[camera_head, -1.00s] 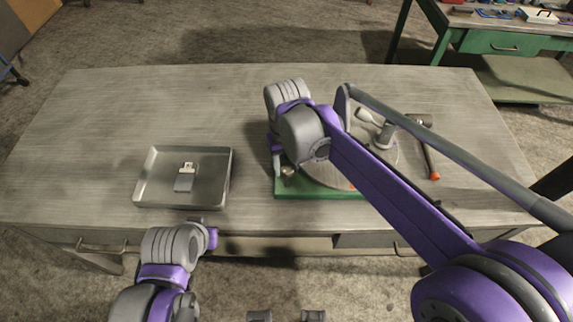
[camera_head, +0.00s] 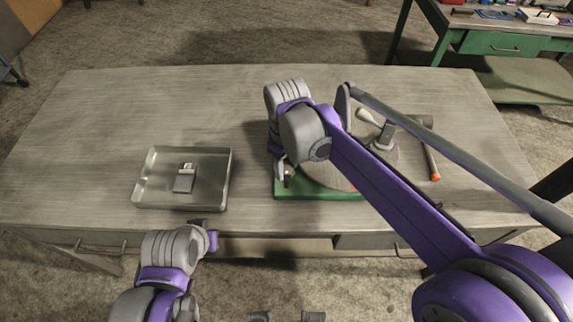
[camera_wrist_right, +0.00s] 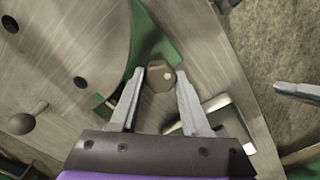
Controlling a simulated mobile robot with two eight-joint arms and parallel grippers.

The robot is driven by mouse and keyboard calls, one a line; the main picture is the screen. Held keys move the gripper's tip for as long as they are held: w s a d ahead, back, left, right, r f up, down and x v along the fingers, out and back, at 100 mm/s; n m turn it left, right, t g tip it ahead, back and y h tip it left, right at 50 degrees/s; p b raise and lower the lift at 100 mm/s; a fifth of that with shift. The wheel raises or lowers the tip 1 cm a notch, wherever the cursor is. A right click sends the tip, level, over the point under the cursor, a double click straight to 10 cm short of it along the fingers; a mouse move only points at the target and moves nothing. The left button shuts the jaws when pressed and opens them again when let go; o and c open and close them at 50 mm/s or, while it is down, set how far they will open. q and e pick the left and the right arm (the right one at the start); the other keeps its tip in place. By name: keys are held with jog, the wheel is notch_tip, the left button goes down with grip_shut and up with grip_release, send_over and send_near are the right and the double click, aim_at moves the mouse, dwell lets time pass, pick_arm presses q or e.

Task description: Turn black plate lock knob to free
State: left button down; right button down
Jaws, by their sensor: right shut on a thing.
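A small grey-brown knob (camera_wrist_right: 161,77) with a pale dot on top sits beside the large round steel plate (camera_wrist_right: 60,50), by the green base (camera_wrist_right: 146,35).
A metal tray (camera_head: 138,192) with a grey piece (camera_head: 184,181) in it stands left of the green base. A hammer (camera_head: 431,160) with an orange handle end lies at the right. The table (camera_head: 150,100) is clear at the back left.

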jog(key=shift+c, duration=1.8)
grip_release()
notch_tip(320, 180, up, 11)
jog(key=shift+p, duration=0.35)
jog(key=shift+f, duration=0.1)
jog(key=s+d+f+m+t, duration=0.5)
jog(key=s+d+f+m, duration=0.4)
jog(key=s+d+f, duration=0.5)
jog(key=s+d, duration=0.1)
jog(key=d, duration=0.2)
jog(key=shift+s+d+f+t, duration=0.15)
jog(key=shift+d+f+t, duration=0.1)
jog(key=shift+d+t, duration=0.1)
